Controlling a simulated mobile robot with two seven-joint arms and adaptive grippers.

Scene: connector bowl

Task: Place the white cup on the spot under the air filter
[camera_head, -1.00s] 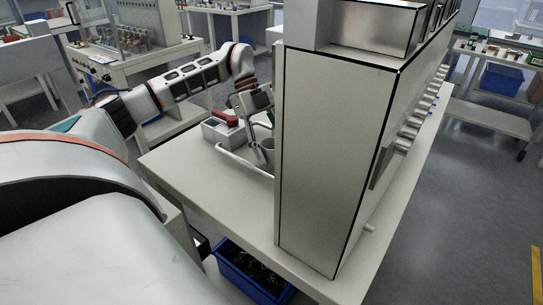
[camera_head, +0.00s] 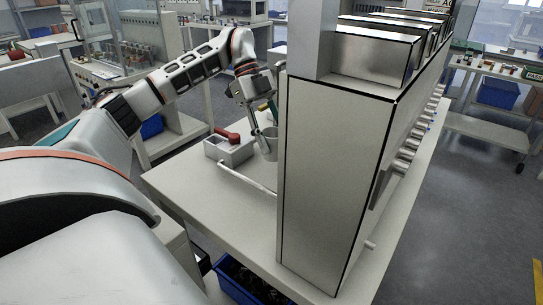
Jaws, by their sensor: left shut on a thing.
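A white cup (camera_head: 270,146) shows partly in the head view, just left of the tall grey cabinet's edge. My left gripper (camera_head: 262,135) is shut on the cup, with a finger at its rim and side. The cabinet hides the cup's right part and some of the gripper. I cannot tell whether the cup clears the table. I cannot make out the air filter or the spot under it. My right gripper is not in view.
The tall grey cabinet (camera_head: 330,175) stands on the white table (camera_head: 215,205). A grey box (camera_head: 232,153) with a red-handled thing (camera_head: 226,134) stands left of the cup. A white bar (camera_head: 243,177) runs in front. A blue bin (camera_head: 240,284) is below.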

